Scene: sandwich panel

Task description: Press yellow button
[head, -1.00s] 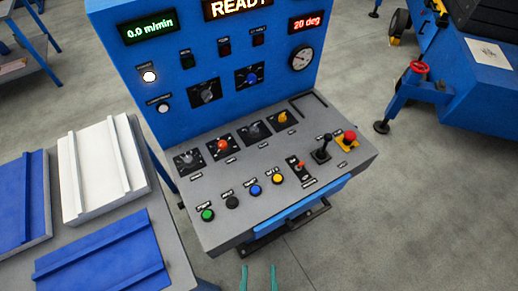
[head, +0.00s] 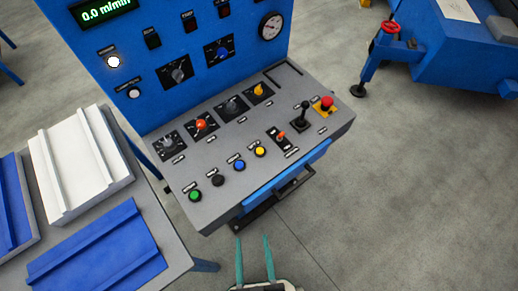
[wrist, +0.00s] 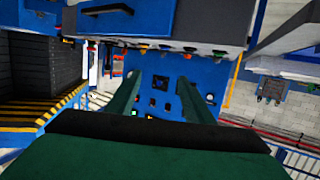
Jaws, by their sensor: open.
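The yellow button (head: 260,151) is a small round cap on the grey sloping desk of the blue control panel. It is the rightmost in a front row with a blue button (head: 239,165), a black button (head: 218,180) and a green button (head: 195,196). My gripper (head: 253,240) is at the bottom of the head view, open and empty, its two green fingers apart. It is in front of the desk's front edge and away from the yellow button. In the wrist view the fingers (wrist: 158,92) frame blue panel surfaces; I cannot surely pick out the yellow button there.
A red mushroom button (head: 327,103), a black joystick (head: 303,117) and a red toggle switch (head: 281,136) stand right of the yellow button. Rotary knobs line the desk behind. A table with white (head: 75,165) and blue panels (head: 100,250) is at left.

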